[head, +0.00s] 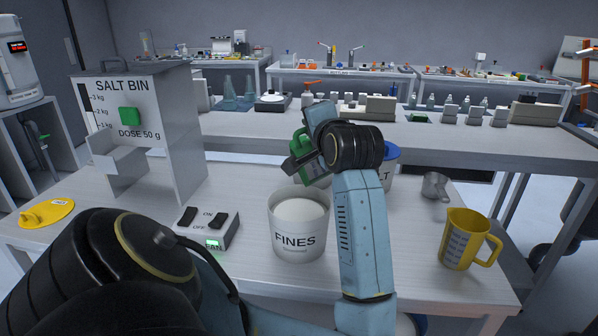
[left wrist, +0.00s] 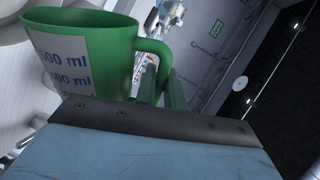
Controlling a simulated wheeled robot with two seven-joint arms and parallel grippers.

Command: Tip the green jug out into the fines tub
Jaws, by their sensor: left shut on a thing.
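The green jug (head: 303,143) is above and behind the fines tub in the head view, largely hidden by my left gripper (head: 312,160). My left gripper is shut on the jug's handle. The jug (left wrist: 85,50) fills the upper left of the left wrist view, with its handle toward the fingers (left wrist: 165,88). Its inside is hidden, and I cannot tell how far it is tilted. The white fines tub (head: 297,242) stands on the table below the gripper, with white material heaped inside. My right gripper is not in view.
The grey salt bin (head: 180,130) stands at the left, with a switch box (head: 207,229) left of the tub. A blue-rimmed tub (head: 388,165) is partly hidden behind my arm. A yellow jug (head: 465,240) and metal cup (head: 434,185) stand at the right.

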